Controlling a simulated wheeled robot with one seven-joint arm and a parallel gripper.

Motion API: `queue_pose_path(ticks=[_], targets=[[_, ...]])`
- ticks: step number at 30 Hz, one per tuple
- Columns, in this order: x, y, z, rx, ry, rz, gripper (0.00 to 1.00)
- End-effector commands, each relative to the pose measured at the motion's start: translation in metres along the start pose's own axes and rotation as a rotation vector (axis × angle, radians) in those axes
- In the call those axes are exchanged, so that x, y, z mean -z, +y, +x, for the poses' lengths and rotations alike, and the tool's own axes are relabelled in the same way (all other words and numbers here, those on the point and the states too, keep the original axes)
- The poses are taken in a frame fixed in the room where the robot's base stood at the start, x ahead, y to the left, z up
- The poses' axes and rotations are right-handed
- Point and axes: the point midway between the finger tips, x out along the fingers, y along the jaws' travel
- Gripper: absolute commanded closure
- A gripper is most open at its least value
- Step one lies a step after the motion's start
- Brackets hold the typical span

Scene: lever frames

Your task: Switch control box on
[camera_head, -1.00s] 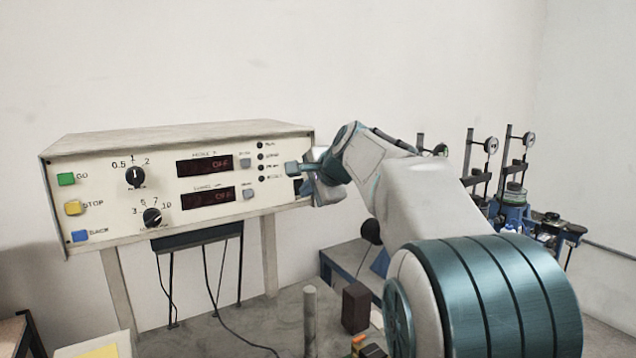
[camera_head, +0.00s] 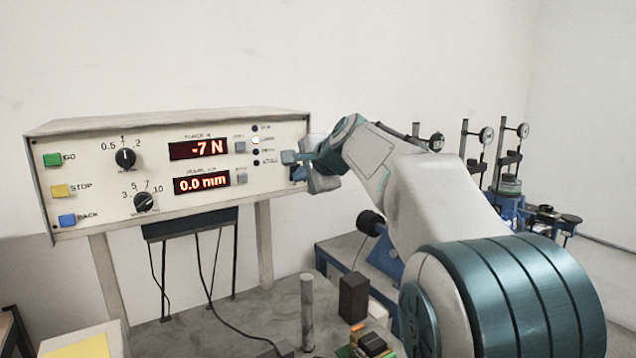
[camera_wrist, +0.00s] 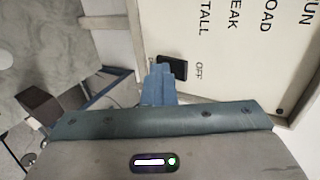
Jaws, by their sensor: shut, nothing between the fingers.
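The control box (camera_head: 95,165) is a cream panel in a grey case, held up on posts in the head view. Its two red displays are lit: the upper display (camera_head: 199,149) reads -7 N and the lower display (camera_head: 202,183) reads 0.0 mm. One indicator light beside them glows white. The black power switch (camera_wrist: 173,68) shows in the wrist view beside the word OFF, partly covered by my fingers. My gripper (camera_wrist: 158,80) is shut and empty, with its fingertips at the switch. I cannot tell whether they touch it. In the head view my gripper (camera_head: 290,158) is at the panel's right end.
Green (camera_head: 53,160), yellow (camera_head: 60,190) and blue (camera_head: 67,220) buttons and two knobs are on the panel's left part. A metal post (camera_head: 307,310) and a dark block (camera_head: 353,298) stand on the bench below. Gauge stands (camera_head: 487,135) are at the back right.

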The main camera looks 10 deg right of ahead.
Motion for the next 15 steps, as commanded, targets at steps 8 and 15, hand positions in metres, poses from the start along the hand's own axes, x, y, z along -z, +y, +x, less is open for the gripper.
queue_pose_path(ticks=[8, 15], targets=[[0.000, -0.007, -0.002, 0.004, 0.004, 0.000, 1.00], [0.000, -0.020, -0.009, 0.011, 0.004, 0.000, 1.00]])
